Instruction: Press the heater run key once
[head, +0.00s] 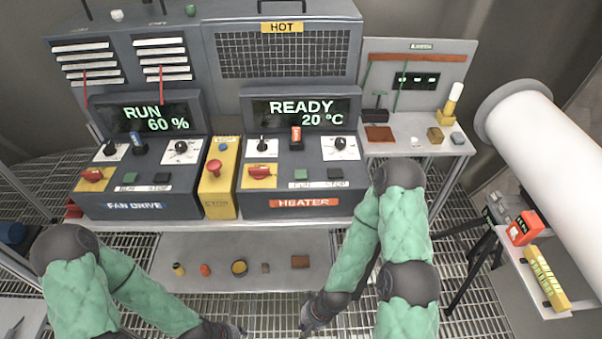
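The heater panel (270,203) stands right of centre, with a red HEATER label. Its green run key (301,174) sits left of a dark stop key (335,173), above a white label strip. The heater display (301,107) reads READY 20 °C. My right gripper (308,326) is at the bottom edge, below and well apart from the key. My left gripper (238,331) is also at the bottom edge, left of the right one. Both are small and partly cut off, so their fingers cannot be made out.
The fan drive panel (140,200) stands left, its display reading RUN 60 %. A yellow box (220,195) with a red emergency button is between the panels. A lower shelf (215,277) holds several small parts. A side table (410,147) and a white pipe (540,150) are right.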

